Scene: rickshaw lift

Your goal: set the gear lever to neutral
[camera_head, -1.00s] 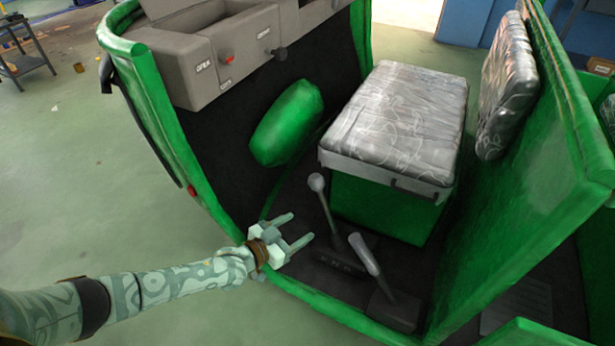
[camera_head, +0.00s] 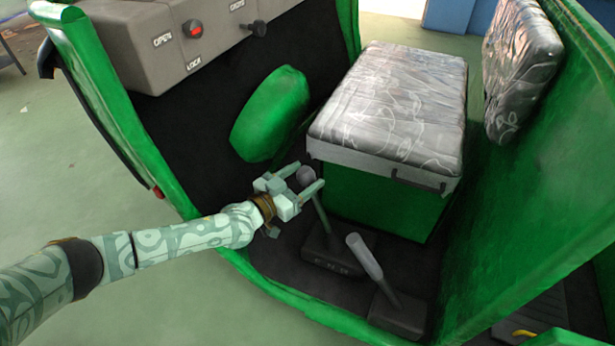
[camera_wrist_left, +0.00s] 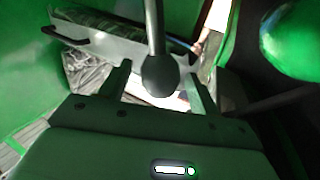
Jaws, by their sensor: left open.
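The gear lever (camera_head: 321,215) has a round grey knob on a thin shaft. It rises from a dark base (camera_head: 338,253) with small letters on it, on the rickshaw floor. My left gripper (camera_head: 307,179) is open, with its two fingers on either side of the knob. In the left wrist view the knob (camera_wrist_left: 160,76) lies between the fingertips (camera_wrist_left: 158,82) of the open gripper. I cannot tell whether either finger touches it. My right gripper is not in view.
A second lever with a grey handle (camera_head: 364,257) stands just right of the gear lever. The silver-covered seat (camera_head: 392,100) on its green box is close behind. A green rounded hump (camera_head: 271,113) and the grey dashboard (camera_head: 160,50) lie to the left.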

